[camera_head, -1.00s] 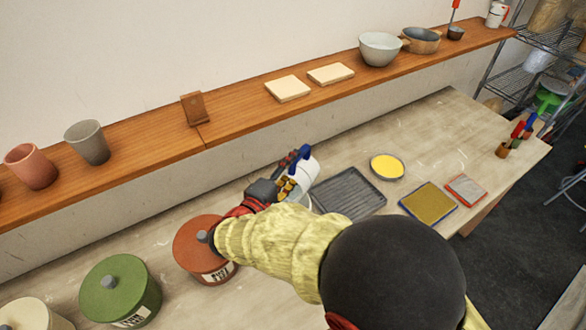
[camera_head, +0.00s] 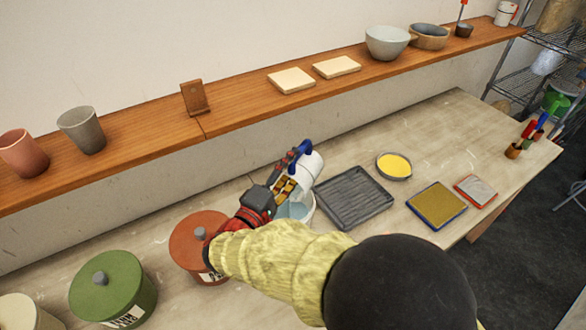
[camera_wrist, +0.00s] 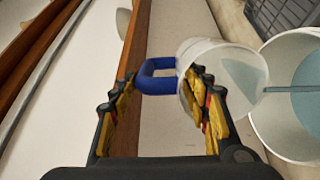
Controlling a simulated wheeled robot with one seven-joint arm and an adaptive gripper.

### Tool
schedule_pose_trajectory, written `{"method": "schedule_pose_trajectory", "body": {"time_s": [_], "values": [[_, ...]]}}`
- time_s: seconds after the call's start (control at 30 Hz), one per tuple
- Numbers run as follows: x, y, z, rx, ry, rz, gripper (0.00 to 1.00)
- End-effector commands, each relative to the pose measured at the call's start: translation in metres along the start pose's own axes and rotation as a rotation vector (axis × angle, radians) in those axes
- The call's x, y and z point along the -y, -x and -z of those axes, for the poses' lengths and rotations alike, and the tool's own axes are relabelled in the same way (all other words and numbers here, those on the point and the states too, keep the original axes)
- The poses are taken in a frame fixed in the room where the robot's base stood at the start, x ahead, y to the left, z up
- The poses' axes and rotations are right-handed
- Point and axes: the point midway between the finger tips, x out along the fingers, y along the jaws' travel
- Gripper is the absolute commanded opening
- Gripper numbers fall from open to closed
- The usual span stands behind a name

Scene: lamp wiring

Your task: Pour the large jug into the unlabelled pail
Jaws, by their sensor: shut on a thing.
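The large jug (camera_head: 309,166) is white with a blue handle. My gripper (camera_head: 286,187) is shut on it. In the wrist view the yellow-padded fingers (camera_wrist: 160,104) sit on either side of the blue handle (camera_wrist: 147,77), and the jug body (camera_wrist: 204,58) is strongly tilted. Pale blue liquid shows inside it, and a thin stream runs from its lip into the white pail (camera_wrist: 275,137). The pail holds pale blue liquid. In the head view the pail (camera_head: 311,211) stands on the table below the jug, partly hidden by my gripper and arm. No label shows on its visible part.
A lidded red pot (camera_head: 190,244) and a lidded green pot (camera_head: 115,284) stand left of the pail. A grey ribbed tray (camera_head: 352,197) lies right, with a yellow-filled dish (camera_head: 394,166) beyond. A wooden shelf (camera_head: 235,112) runs behind the table.

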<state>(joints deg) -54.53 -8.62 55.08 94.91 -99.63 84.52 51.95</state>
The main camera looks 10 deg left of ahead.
Motion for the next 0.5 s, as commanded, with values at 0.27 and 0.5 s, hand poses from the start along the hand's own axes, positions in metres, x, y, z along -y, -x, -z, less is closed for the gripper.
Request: {"method": "schedule_pose_trajectory", "body": {"time_s": [0.27,0.5], "values": [[0.001,0.007,0.0,0.0,-0.002,-0.054,0.0],[0.001,0.013,0.0,0.0,-0.001,-0.1,0.0]]}}
